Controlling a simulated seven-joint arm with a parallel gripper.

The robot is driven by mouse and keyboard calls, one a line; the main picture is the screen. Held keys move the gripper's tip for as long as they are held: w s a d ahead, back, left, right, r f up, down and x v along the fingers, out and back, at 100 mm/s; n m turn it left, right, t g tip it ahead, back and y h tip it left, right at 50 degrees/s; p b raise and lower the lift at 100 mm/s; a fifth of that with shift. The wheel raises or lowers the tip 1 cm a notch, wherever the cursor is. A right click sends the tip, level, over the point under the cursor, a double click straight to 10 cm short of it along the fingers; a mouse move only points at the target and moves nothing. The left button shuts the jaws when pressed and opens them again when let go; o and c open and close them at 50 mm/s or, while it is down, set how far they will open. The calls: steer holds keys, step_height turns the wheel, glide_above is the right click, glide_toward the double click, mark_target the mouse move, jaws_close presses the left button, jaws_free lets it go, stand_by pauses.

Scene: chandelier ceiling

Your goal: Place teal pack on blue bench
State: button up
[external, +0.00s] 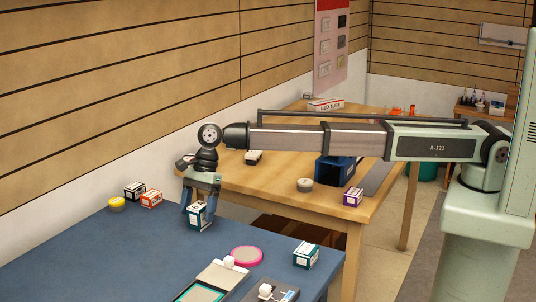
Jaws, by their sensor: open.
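The blue bench (105,248) fills the lower left of the external view. A teal and white pack (197,219) stands on or just above the blue bench near its far edge; I cannot tell whether it touches the surface. My gripper (199,213) points down over this pack, open, with its fingers beside it and hiding part of it. A second teal and white pack (306,256) stands on the blue bench near its right edge, apart from my gripper.
An orange box (151,199), a dark box (134,191) and a yellow-topped tin (117,204) stand left of my gripper. A pink-rimmed disc (247,256) lies nearer. The wooden table (330,203) behind holds a purple box (353,197) and a round tin (305,185).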

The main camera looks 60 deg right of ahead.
steer(key=v, duration=1.1)
